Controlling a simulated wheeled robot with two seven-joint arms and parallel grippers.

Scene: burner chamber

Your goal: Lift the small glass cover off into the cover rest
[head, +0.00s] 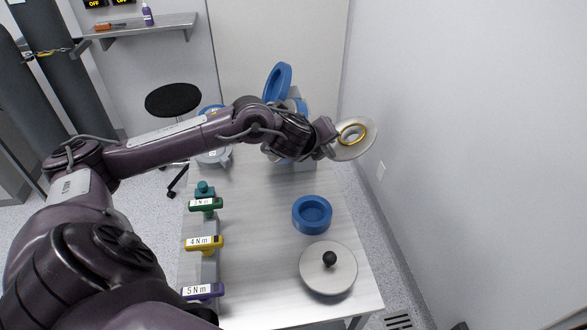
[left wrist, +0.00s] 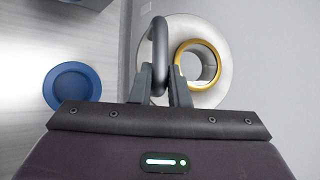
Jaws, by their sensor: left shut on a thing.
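My left gripper (left wrist: 160,88) is shut on the dark arched handle (left wrist: 157,50) of a pale round disc with a gold ring around its see-through centre, which looks like the small glass cover (left wrist: 218,94). In the head view this cover (head: 362,146) is held tilted in the air near the table's far right side, clear of the table top. A blue ring-shaped holder with a recessed middle, likely the cover rest (head: 312,228), stands empty on the table. It also shows in the left wrist view (left wrist: 72,88). My right gripper is not in view.
A grey round lid with a black knob (head: 315,277) lies at the table's near right. Green, yellow and purple torque tools (head: 204,243) line the left edge. Blue-and-white equipment with a raised blue ring (head: 277,82) stands at the back, partly hidden by my arm. A wall (head: 480,150) rises at right.

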